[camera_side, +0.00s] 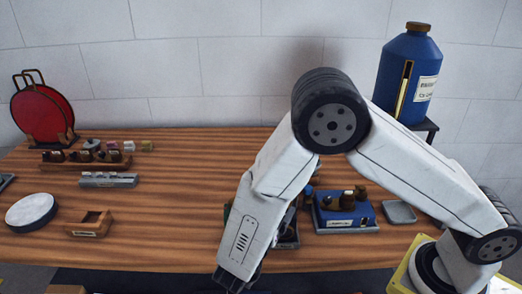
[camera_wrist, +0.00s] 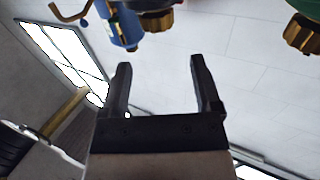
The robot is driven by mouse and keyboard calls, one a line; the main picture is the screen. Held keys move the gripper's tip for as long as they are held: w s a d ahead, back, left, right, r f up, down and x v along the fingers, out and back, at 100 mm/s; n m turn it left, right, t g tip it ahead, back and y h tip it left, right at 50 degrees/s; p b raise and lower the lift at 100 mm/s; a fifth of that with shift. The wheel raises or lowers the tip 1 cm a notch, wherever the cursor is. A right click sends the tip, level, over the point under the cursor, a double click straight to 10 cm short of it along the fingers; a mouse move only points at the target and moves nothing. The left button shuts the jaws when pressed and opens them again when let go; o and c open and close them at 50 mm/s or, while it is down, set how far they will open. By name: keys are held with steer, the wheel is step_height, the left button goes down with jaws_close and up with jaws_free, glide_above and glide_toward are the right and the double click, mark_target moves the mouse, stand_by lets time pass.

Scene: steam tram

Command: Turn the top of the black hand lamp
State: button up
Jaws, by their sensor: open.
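My gripper (camera_wrist: 160,68) is open, with its two dark fingers apart and nothing between them in the wrist view. In the side view my gripper (camera_side: 236,282) is at the front edge of the table, low in the picture, and its fingertips are hard to make out. I cannot pick out the black hand lamp with certainty. A dark item (camera_side: 287,236) beside my forearm is mostly hidden by the arm, and I cannot tell whether it is the lamp.
A blue box (camera_side: 345,213) with brass-topped knobs stands right of my forearm, beside a grey tray (camera_side: 399,212). A blue part (camera_wrist: 124,27) and brass caps (camera_wrist: 157,20) show at the wrist view's top. The table left of my arm has clear room (camera_side: 175,215).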

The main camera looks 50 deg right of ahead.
step_height(320, 180, up, 12)
steer(key=f, duration=0.1)
steer(key=w+a+n+t+y, duration=0.3)
steer(key=w+n+y, duration=0.2)
steer(key=w+y, duration=0.35)
steer(key=w+a+n+t+y, duration=0.35)
steer(key=w+n+y, duration=0.25)
steer(key=w+y, duration=0.25)
steer(key=s+d+n+g, duration=0.7)
steer(key=s+d+g, duration=0.5)
steer(key=s, duration=0.3)
steer(key=shift+s+f, duration=0.15)
steer(key=shift+f, duration=1.9)
steer(key=shift+f, duration=0.1)
